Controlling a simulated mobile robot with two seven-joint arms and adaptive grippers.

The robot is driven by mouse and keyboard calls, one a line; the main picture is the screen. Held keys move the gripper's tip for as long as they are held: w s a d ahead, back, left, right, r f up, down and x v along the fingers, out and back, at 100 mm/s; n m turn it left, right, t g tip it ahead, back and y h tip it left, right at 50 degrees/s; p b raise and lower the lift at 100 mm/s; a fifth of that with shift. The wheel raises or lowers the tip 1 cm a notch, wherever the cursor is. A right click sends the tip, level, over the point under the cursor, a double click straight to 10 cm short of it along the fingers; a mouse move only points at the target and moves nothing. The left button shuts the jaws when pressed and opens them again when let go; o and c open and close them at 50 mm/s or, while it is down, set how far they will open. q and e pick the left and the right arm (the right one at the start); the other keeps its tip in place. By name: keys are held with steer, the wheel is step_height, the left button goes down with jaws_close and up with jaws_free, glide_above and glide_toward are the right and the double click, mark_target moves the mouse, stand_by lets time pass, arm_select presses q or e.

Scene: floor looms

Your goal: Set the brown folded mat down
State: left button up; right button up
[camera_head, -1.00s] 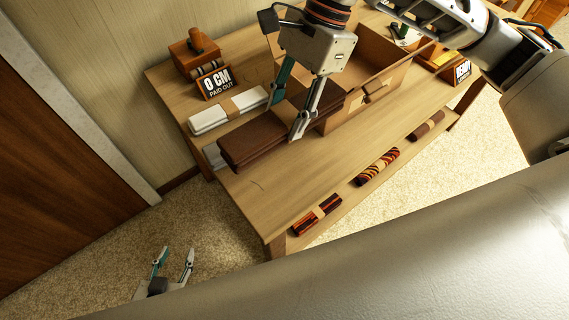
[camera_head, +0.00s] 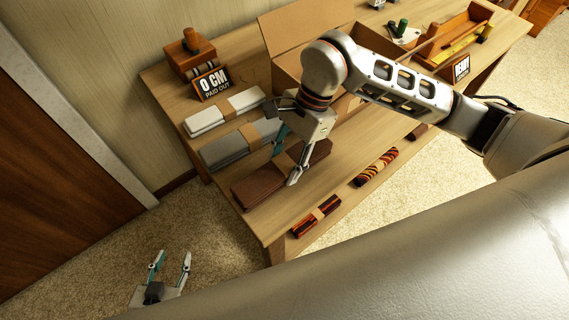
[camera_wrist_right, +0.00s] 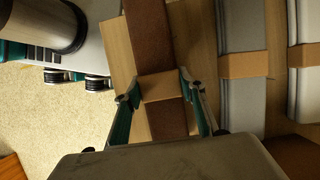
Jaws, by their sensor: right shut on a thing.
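The brown folded mat (camera_head: 258,188) lies level at the table's near left part, on or just above the top; I cannot tell whether it touches. My right gripper (camera_head: 285,170) reaches down over it and is shut on its sides at the tan band. In the right wrist view the two fingers (camera_wrist_right: 160,88) flank the tan band of the brown mat (camera_wrist_right: 150,40). My left gripper (camera_head: 172,258) is open and empty, low over the carpet at the lower left, away from the table.
A grey folded mat (camera_head: 225,151) and a white one (camera_head: 208,117) lie beside the brown mat. Small patterned rolls (camera_head: 376,166) line the table's front edge. An open cardboard box (camera_head: 300,35) stands behind my right gripper.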

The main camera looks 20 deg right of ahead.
steer(key=shift+f, duration=0.45)
steer(key=shift+f, duration=0.15)
steer(key=o, duration=1.4)
steer(key=shift+w+d+r, duration=0.1)
steer(key=shift+r, duration=0.3)
steer(key=v, duration=1.1)
steer(key=shift+r+p, duration=0.2)
steer(key=shift+p, duration=0.2)
